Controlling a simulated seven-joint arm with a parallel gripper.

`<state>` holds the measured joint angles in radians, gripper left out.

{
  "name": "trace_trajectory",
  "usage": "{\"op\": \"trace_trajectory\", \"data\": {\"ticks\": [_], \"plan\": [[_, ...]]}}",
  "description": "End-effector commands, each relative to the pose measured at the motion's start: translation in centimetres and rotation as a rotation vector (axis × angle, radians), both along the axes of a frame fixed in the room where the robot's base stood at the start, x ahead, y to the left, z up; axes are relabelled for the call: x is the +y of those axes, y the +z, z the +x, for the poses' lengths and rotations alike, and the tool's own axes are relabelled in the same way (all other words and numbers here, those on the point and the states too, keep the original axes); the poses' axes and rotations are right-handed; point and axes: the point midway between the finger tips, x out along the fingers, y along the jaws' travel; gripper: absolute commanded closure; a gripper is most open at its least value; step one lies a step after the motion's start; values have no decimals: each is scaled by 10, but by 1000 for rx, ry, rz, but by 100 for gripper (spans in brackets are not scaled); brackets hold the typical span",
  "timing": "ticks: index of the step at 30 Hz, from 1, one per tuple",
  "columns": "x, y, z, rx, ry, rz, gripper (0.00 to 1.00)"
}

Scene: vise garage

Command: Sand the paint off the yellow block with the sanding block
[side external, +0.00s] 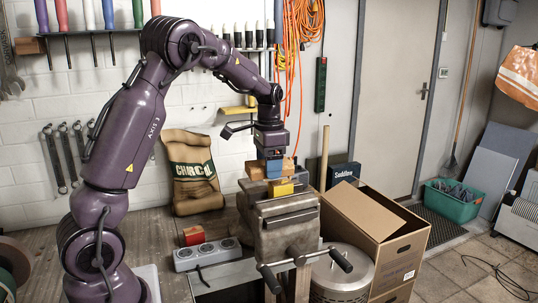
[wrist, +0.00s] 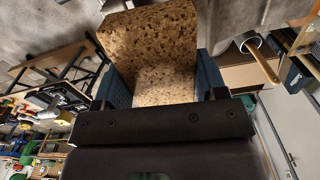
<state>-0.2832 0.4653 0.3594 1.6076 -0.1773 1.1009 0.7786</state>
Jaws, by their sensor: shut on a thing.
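My gripper (side external: 273,168) is over the vise, its blue fingers shut on a brown sanding block (side external: 256,171). In the wrist view the sanding block (wrist: 150,50) is speckled tan and brown, between the two blue fingers (wrist: 165,82). The yellow block (side external: 283,188) sits at the top of the grey vise (side external: 287,212), right below the sanding block. I cannot tell whether the two touch. The paint on the yellow block's top is hidden by the sanding block and gripper. The yellow block does not show in the wrist view.
A charcoal sack (side external: 193,175) stands behind. An open cardboard box (side external: 398,262) and a metal drum (side external: 343,272) stand right of the vise. Orange cords (side external: 298,40) hang behind my arm.

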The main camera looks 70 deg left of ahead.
Motion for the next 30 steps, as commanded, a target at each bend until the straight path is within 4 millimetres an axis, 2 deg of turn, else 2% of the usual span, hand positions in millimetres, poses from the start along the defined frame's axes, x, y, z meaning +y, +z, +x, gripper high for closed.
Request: {"op": "trace_trajectory", "data": {"ticks": [8, 9, 30], "plan": [[0, -29, 0, 3, 0, -1, 54], [0, -30, 5, 1, -2, 1, 54], [0, -31, 66, 0, -1, 0, 54]]}}
